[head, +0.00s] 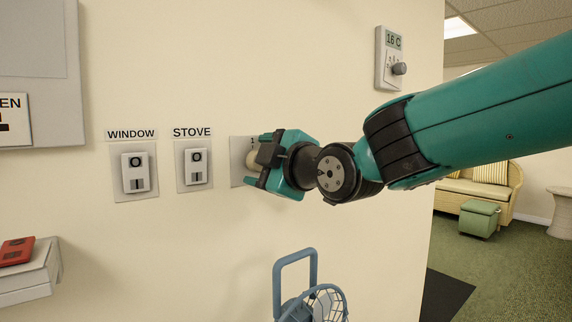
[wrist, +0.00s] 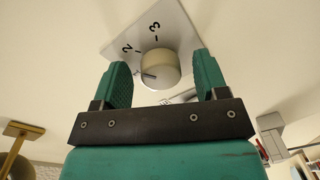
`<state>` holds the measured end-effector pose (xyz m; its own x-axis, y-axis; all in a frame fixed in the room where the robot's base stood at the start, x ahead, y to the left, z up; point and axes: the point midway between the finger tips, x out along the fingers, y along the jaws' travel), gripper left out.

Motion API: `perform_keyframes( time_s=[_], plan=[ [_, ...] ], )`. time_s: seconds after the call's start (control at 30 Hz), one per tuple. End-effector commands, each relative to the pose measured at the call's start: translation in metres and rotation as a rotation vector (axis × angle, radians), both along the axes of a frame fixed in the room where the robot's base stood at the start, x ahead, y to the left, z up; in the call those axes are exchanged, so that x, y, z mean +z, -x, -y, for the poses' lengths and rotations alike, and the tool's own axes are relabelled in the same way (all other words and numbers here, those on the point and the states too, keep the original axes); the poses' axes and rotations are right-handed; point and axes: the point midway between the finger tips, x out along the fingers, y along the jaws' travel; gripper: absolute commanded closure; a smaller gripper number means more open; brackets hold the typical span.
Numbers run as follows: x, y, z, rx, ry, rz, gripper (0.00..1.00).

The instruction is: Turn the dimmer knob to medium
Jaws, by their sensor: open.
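The dimmer knob (wrist: 160,67) is a round, pale cream knob on a light grey wall plate (wrist: 177,25). In the wrist view the marks 2 and 3 show beside it. A dark pointer line on the knob aims to the left, below the 2; which mark it meets is hard to tell. My gripper (wrist: 161,64) is open, with one green finger on each side of the knob and gaps visible. In the head view my gripper (head: 258,164) is at the plate (head: 237,165) and hides most of the knob (head: 251,159).
Left of the plate are switches labelled STOVE (head: 196,165) and WINDOW (head: 135,172). A thermostat reading 16 C (head: 389,58) is on the wall above my arm. A blue-framed object (head: 312,295) stands below. A small red device (head: 16,251) lies on a ledge at lower left.

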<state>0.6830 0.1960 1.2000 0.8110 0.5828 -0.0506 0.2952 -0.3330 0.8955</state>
Motion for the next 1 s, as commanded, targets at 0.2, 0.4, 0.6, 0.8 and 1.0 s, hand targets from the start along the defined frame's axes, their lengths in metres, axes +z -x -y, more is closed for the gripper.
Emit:
perform_keyframes(
  time_s=[0.2,0.4,0.6,0.8,1.0],
  plan=[
    [0.002,0.030,0.022,-0.002,-0.002,0.004,0.33],
    [0.004,0.073,0.053,-0.002,-0.003,0.005,0.33],
    [0.011,0.115,0.084,-0.004,-0.001,0.002,0.33],
    [0.015,0.124,0.091,0.003,0.007,-0.003,0.33],
    [0.013,0.133,0.097,0.003,0.003,-0.001,0.33]
  ],
)
